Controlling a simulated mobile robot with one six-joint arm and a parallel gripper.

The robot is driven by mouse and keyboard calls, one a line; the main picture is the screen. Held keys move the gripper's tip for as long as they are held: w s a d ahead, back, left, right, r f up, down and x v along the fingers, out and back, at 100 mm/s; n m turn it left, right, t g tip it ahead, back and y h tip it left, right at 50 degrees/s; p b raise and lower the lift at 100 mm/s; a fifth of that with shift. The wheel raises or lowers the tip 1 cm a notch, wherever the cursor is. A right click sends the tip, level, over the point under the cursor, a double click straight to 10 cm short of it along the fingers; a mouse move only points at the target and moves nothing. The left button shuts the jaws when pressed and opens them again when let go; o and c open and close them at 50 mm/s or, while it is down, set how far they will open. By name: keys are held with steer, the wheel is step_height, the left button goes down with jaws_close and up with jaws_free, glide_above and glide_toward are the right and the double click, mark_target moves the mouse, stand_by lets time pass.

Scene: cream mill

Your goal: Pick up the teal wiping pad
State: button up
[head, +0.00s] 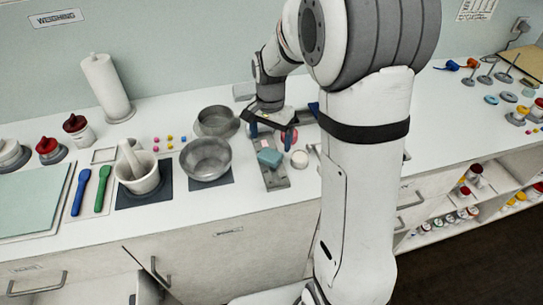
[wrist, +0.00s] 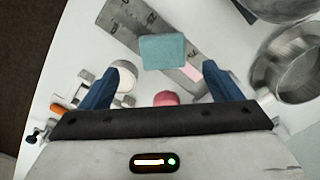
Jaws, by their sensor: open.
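The teal wiping pad (head: 269,158) is a small block lying on a grey metal strip (head: 277,182) on the white counter. In the wrist view the pad (wrist: 163,51) lies flat, beyond the fingertips and roughly centred between them. My gripper (head: 271,134) is above the counter, just behind the pad in the head view. In the wrist view my gripper (wrist: 165,78) has its two blue fingers wide apart with nothing held between them. The pad is apart from both fingers.
Metal bowls (head: 206,160) stand left of the strip. A white round item (head: 299,158) sits right of the pad. A pinkish-red round item (wrist: 166,98) lies near the gripper. My arm hides part of the counter.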

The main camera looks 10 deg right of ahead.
mark_target(270, 154)
steer(key=f, duration=0.2)
steer(key=f+p, duration=0.1)
steer(key=f, duration=0.3)
steer(key=shift+w+f, duration=0.25)
steer(key=shift+f, duration=0.15)
steer(key=shift+c, duration=0.5)
steer(key=c, duration=1.1)
steer(key=shift+o, duration=0.2)
step_height(270, 154, up, 10)
steer(key=shift+b, duration=0.4)
